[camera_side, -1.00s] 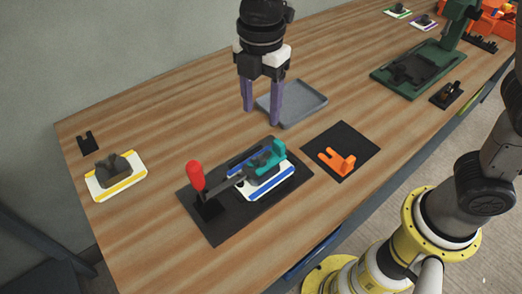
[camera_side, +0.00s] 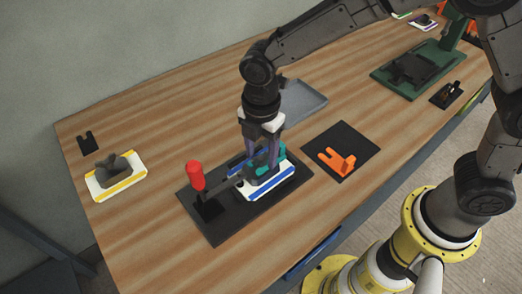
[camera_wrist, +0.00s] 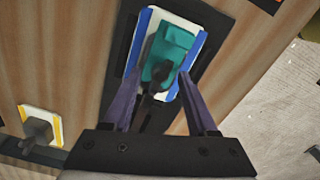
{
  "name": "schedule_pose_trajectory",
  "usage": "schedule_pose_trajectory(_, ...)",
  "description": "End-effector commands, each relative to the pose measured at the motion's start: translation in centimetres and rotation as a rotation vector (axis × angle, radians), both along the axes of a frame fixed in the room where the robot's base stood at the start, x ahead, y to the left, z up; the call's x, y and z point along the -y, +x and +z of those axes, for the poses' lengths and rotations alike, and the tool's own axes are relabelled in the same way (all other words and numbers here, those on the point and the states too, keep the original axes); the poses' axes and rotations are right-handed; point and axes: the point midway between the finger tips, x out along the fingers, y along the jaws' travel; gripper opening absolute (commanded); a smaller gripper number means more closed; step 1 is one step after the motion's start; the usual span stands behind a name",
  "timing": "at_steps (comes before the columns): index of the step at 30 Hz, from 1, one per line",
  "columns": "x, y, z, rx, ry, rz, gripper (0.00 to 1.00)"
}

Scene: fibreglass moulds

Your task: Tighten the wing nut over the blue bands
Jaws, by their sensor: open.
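The white plate with blue bands (camera_side: 272,189) sits on a black base on the table. In the wrist view its blue bands (camera_wrist: 131,38) run on both sides of a teal piece (camera_wrist: 173,40). A dark piece, which looks like the wing nut (camera_wrist: 158,72), is at the near end of the teal piece. My gripper (camera_side: 263,160) points down over the plate. It is open, with its purple fingers on either side of the dark piece. In the side view the fingers hide much of the teal piece (camera_side: 280,155), and contact cannot be told.
A red-handled clamp (camera_side: 196,177) stands upright close to the left of my gripper. An orange forked piece (camera_side: 337,161) lies on a black mat to the right. A grey tray (camera_side: 303,100) is behind. A yellow-banded plate (camera_side: 101,190) is at the left, with bare table between.

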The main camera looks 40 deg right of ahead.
Motion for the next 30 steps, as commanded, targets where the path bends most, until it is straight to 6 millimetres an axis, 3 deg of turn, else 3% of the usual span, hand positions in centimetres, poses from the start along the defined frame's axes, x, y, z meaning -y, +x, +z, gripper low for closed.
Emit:
schedule_pose_trajectory(7,0.00,-0.01,-0.06,-0.001,0.000,0.000,0.57)
schedule_pose_trajectory(15,0.00,-0.01,-0.04,-0.001,0.000,0.000,0.08)
schedule_pose_trajectory(17,0.00,-0.01,-0.03,-0.001,0.000,0.000,0.00)
schedule_pose_trajectory(30,0.00,0.00,0.00,0.000,0.000,-0.039,0.00)
